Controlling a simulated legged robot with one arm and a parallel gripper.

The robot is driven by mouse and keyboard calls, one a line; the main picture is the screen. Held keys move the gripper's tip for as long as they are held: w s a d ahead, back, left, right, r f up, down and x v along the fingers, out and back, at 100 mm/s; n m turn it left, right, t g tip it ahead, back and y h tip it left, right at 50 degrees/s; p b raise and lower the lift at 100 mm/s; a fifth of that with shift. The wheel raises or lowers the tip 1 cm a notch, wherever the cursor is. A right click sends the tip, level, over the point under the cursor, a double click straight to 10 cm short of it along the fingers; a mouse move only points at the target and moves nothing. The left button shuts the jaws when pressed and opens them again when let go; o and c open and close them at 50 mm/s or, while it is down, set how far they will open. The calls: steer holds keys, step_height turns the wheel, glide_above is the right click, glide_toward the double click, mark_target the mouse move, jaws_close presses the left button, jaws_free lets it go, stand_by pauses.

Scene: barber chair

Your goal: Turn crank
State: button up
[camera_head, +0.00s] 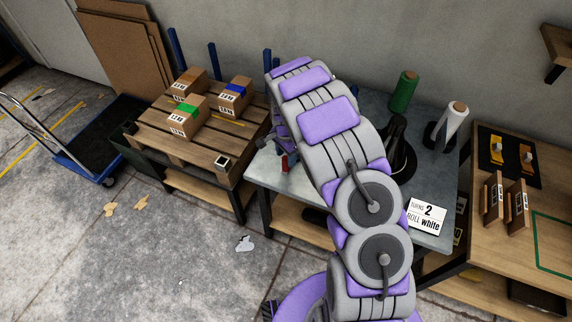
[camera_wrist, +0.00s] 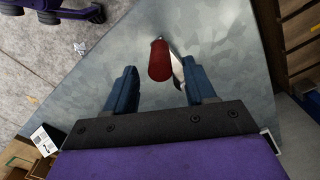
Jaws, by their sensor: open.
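A red cylindrical handle (camera_wrist: 160,60), likely the crank's grip, stands above the grey metal table (camera_wrist: 225,45) in the wrist view. A small red part (camera_head: 285,161) shows beside my arm at the table's left side in the head view. My gripper (camera_wrist: 156,70) is open, with its two blue fingers on either side of the handle and visible gaps between. A thin metal piece lies beside the handle; the rest of the crank is hidden. A card (camera_head: 426,217) reads "TURNS 2 ROLL white". A white roll (camera_head: 454,120) and a green roll (camera_head: 403,92) stand at the table's back.
A black device (camera_head: 398,155) stands on the table behind my arm, partly hidden. A pallet (camera_head: 150,134) with several boxes is to the left. A wooden bench (camera_head: 490,250) adjoins at right. A blue-edged cart (camera_head: 105,140) stands far left; open floor lies in front.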

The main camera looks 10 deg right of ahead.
mark_target(285, 163)
step_height(285, 163, down, 5)
steer(key=shift+a+f+b, duration=0.1)
steer(key=shift+a+b, duration=0.05)
steer(key=shift+b, duration=0.25)
jaws_close()
stand_by(0.5)
